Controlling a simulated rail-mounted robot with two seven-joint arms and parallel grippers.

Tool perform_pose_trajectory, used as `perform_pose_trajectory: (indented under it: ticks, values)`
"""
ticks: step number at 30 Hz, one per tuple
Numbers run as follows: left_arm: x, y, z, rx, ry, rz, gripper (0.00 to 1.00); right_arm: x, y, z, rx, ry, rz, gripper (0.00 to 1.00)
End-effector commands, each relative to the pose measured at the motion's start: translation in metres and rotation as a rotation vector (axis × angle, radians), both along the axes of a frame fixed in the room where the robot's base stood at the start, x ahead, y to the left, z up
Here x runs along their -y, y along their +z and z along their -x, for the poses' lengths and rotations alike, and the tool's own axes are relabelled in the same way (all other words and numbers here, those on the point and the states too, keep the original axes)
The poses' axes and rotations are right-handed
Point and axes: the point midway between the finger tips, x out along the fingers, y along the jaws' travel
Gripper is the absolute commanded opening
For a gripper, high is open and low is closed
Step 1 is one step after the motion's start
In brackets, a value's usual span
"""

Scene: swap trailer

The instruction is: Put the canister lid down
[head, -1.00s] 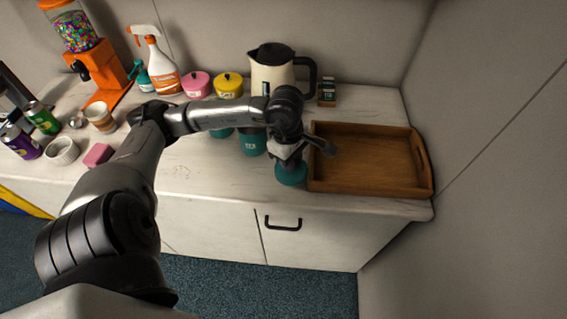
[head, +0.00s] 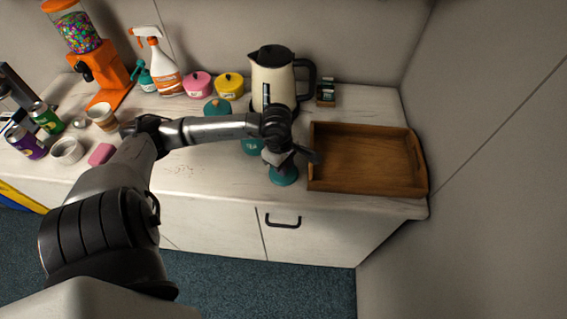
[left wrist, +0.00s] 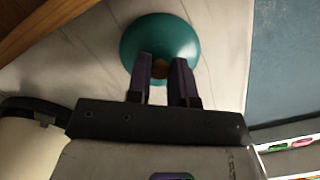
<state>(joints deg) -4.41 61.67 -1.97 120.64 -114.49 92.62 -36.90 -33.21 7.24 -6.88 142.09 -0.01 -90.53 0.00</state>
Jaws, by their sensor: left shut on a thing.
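The teal canister lid (head: 284,176) is at the front part of the counter, just left of the wooden tray. My left gripper (head: 283,161) is above it, pointing down. In the left wrist view the lid (left wrist: 158,32) is a round teal disc with a small brown-gold knob, and the gripper's fingers (left wrist: 164,68) are shut on that knob. I cannot tell whether the lid touches the counter. A teal canister (head: 252,147) stands behind and left of the lid, mostly hidden by my arm. My right gripper is not in view.
The wooden tray (head: 365,183) is close on the right. A cream kettle (head: 272,80), a yellow pot (head: 229,87), a pink pot (head: 198,85) and another teal lidded canister (head: 217,107) stand behind. The counter (head: 210,180) is clear left of the lid.

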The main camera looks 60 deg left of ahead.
Motion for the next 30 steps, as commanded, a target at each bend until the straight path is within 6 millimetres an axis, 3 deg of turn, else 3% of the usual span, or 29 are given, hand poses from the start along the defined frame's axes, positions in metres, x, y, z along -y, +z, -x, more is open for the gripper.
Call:
perform_pose_trajectory:
  ticks: [10, 11, 18, 30]
  values:
    - [0.0, -0.004, 0.0, 0.0, -0.001, 0.0, 0.0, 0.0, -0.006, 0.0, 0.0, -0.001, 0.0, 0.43]
    - [0.0, -0.003, 0.0, 0.001, -0.001, 0.001, 0.24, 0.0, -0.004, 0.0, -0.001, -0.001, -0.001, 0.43]
    - [0.0, -0.002, 0.0, 0.0, 0.0, 0.0, 0.46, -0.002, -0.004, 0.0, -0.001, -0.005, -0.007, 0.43]
    - [-0.001, 0.006, 0.0, 0.002, -0.001, -0.002, 0.46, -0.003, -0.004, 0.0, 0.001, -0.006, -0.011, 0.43]
